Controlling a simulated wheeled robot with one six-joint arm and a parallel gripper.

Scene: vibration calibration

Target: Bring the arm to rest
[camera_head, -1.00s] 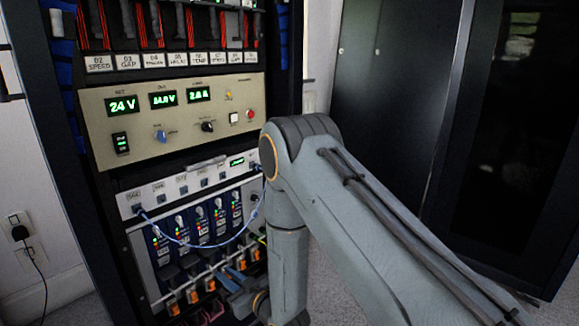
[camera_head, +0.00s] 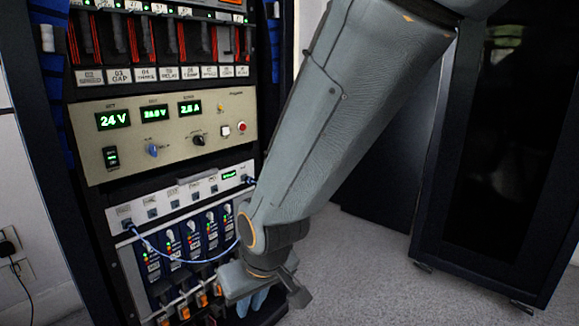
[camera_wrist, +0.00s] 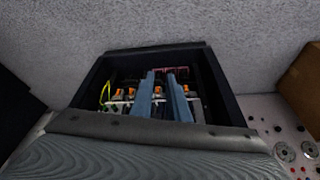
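My arm (camera_head: 340,120) comes down from the top right of the head view to a wrist joint low in front of the instrument rack. Behind the fingers lies a dark frame with orange-marked parts. I cannot tell whether the fingers touch any of it.
A black cabinet (camera_head: 505,160) stands at the right. Grey floor (camera_head: 385,270) is free between them.

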